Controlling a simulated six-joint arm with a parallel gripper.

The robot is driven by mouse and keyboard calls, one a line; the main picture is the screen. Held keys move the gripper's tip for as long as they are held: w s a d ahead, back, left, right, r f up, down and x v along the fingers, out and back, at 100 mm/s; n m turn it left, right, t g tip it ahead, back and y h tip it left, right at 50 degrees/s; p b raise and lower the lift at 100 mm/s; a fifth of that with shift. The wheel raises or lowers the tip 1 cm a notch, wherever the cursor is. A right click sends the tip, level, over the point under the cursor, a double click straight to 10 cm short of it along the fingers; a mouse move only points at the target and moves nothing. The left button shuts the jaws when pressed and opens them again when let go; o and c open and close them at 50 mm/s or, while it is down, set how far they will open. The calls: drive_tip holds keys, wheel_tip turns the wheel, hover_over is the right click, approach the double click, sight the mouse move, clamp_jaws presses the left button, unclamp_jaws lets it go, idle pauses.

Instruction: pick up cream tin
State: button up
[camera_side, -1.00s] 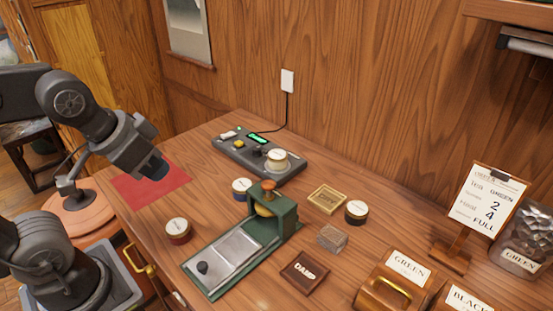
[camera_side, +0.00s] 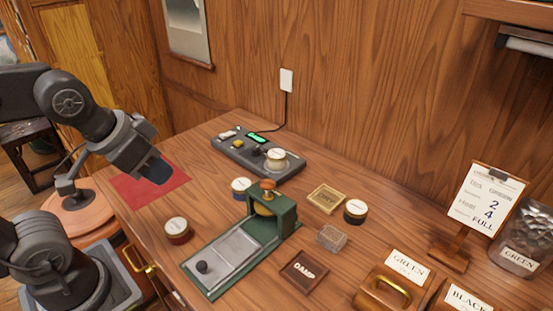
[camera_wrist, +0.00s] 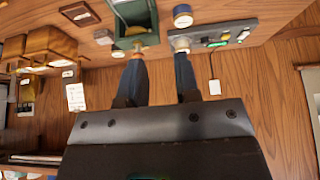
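The cream tin (camera_side: 277,160) stands upright on the grey scale (camera_side: 240,156) at the back of the bench, with a pale lid. It also shows in the wrist view (camera_wrist: 181,43), partly covered by a fingertip. My gripper (camera_side: 158,171) is above the red mat, well to the left of the tin and apart from it. In the wrist view my gripper (camera_wrist: 159,56) has its two fingers spread with nothing between them.
A blue tin (camera_side: 241,187) and the green press (camera_side: 284,216) stand in front of the scale. A red tin (camera_side: 177,230) is left of the press, a black tin (camera_side: 355,211) right. The red mat (camera_side: 176,188) is bare. A wooden wall (camera_side: 380,90) rises behind.

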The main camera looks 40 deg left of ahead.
drive_tip(key=o, duration=1.1)
drive_tip(key=shift+c, duration=0.2)
drive_tip(key=w+r+n+g, duration=0.1)
drive_tip(key=w+r+n, duration=0.3)
drive_tip(key=w, duration=0.4)
drive_tip(key=n+g, duration=0.5)
drive_tip(key=n, duration=0.7)
hover_over(276, 153)
wheel_tip(276, 153, down, 9)
wheel_tip(276, 153, down, 8)
drive_tip(key=shift+s+r, duration=0.15)
drive_tip(key=shift+r, duration=0.1)
drive_tip(key=shift+f, duration=2.95)
